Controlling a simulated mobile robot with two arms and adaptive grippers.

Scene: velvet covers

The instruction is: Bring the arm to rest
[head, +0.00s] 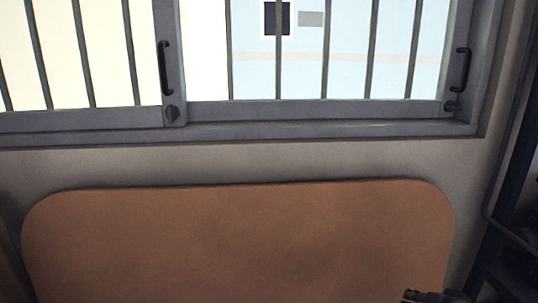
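A dark mechanical part (436,296), which looks like the tip of my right gripper, just enters at the bottom edge, right of centre. Most of it is cut off, so its fingers and anything between them cannot be made out. It overlaps the lower right of a brown panel in the picture; whether it touches the panel cannot be told. My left gripper is not in view.
A large brown, round-cornered panel (240,240) stands against the grey wall (250,163). Above it is a barred sliding window with a grey frame (320,112) and black handles (165,68). Dark structures (515,265) stand at the right edge.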

